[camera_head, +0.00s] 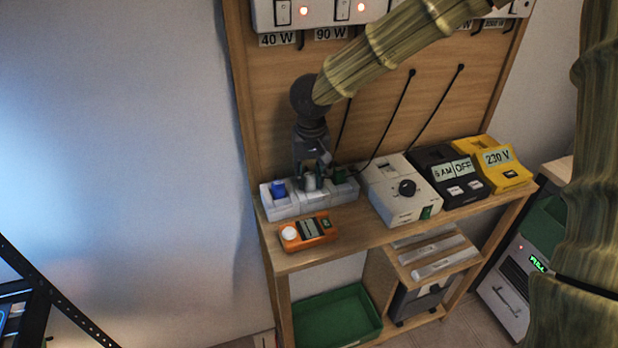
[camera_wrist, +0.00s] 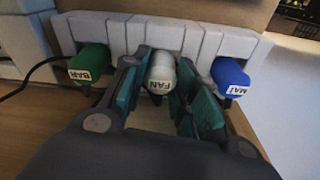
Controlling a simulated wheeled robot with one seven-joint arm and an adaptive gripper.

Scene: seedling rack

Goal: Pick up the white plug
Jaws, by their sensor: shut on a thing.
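The white plug (camera_wrist: 160,76), labelled FAN, sits in the middle of the white socket strip (camera_wrist: 205,42) in the wrist view. My gripper (camera_wrist: 162,92) has one teal-padded finger on each side of it and is shut on it. In the head view my gripper (camera_head: 312,170) reaches down from above onto the strip (camera_head: 315,197) on the wooden bench, and the white plug (camera_head: 310,182) shows only in part. Whether the plug's prongs are still in the strip is hidden.
A green plug (camera_wrist: 90,65) labelled BAR with a black cord is left of my gripper, and a blue plug (camera_wrist: 229,77) is right. An orange meter (camera_head: 308,231) lies in front of the strip. A white dial box (camera_head: 400,190) stands to the right.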

